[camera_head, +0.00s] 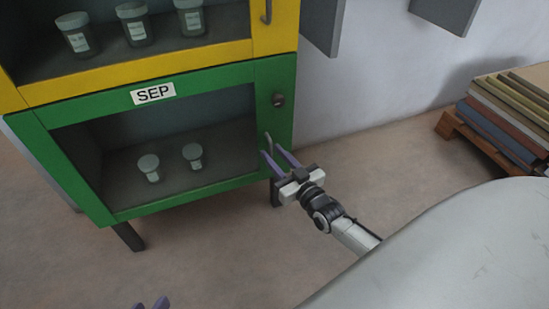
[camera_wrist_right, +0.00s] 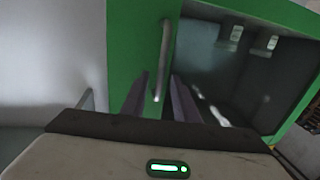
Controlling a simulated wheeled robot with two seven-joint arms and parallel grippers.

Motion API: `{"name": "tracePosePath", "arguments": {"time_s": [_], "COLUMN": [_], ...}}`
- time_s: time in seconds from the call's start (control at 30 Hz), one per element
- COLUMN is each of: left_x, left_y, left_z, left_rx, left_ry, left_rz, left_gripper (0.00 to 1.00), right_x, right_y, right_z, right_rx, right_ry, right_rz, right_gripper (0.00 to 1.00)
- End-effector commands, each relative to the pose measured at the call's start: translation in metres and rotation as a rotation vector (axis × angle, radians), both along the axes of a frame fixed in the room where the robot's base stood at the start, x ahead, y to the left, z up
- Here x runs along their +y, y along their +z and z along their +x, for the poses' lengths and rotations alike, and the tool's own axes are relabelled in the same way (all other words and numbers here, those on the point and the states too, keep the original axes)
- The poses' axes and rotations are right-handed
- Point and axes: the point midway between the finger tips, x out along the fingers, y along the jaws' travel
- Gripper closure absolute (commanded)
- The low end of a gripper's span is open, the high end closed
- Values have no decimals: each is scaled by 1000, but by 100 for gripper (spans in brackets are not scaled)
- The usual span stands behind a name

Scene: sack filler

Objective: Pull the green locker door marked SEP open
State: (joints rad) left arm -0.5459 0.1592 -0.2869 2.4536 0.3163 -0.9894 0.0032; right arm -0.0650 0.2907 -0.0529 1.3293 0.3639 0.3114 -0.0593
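The green locker door (camera_head: 275,75) marked SEP (camera_head: 153,93) looks shut, with a dark window in its green frame. Its upright bar handle (camera_head: 268,143) is on the right side of the frame, below a round lock (camera_head: 278,99). My right gripper (camera_head: 276,156) is open at the handle's lower end. In the right wrist view its fingers (camera_wrist_right: 160,95) stand either side of the handle (camera_wrist_right: 165,55), with gaps visible, so it does not grip it.
Two lidded jars (camera_head: 149,168) stand behind the window. A yellow locker (camera_head: 150,65) with several jars sits directly above. A pallet with stacked boards (camera_head: 505,105) lies at the far right. The floor (camera_head: 210,250) before the locker is clear.

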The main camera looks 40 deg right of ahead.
Motion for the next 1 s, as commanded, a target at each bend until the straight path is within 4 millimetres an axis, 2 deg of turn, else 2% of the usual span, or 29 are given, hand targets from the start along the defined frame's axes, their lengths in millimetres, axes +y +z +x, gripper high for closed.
{"name": "tracePosePath", "arguments": {"time_s": [0.27, 0.43, 0.7, 0.8, 0.9, 1.0], "left_x": [0, -1, 0, 2, 9, 18], "left_y": [1, 0, 2, 9, -11, -20], "left_z": [0, 0, 0, 0, -4, -7], "left_rx": [-1, -1, -1, 0, 64, 99], "left_ry": [0, 0, -1, -1, -2, 1], "left_rz": [-3, -3, -2, 13, 78, 130], "left_gripper": [69, 69, 69, 69, 69, 69], "right_x": [0, 0, 1, 7, 19, 34], "right_y": [0, 0, 1, 2, 3, 3], "right_z": [2, 2, -1, -13, -37, -63], "right_rx": [0, 0, 0, 3, 8, 9], "right_ry": [0, 0, 0, 2, 3, 8], "right_rz": [-1, -1, 0, 0, 1, 3], "right_gripper": [73, 100, 100, 100, 100, 100]}}
